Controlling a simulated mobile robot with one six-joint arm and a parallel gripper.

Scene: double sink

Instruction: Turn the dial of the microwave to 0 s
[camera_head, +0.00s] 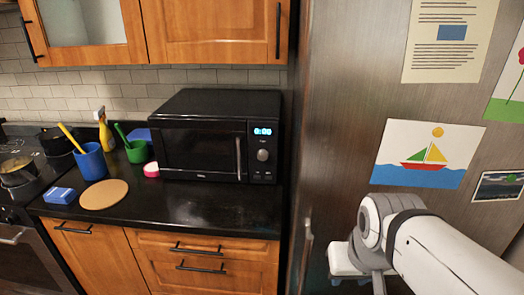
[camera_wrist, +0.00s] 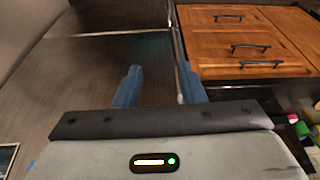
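The black microwave (camera_head: 197,150) stands on the dark counter against the tiled wall, door shut. Its round dial (camera_head: 263,155) is on the right-hand panel, below a lit blue display (camera_head: 262,132). The display seems to read 0:09, but the digits are too small to be sure. My gripper (camera_wrist: 160,70) shows two blue fingers spread apart with nothing between them. In the head view my arm is at the lower right, in front of the fridge, well to the right of and apart from the microwave. The microwave is not clearly visible in the wrist view.
The steel fridge (camera_head: 340,120) stands right of the microwave. On the counter left of it are a green cup (camera_head: 137,152), a blue cup (camera_head: 91,162), a yellow spray bottle (camera_head: 104,132) and a round board (camera_head: 103,195). The counter (camera_head: 200,205) before the microwave is clear.

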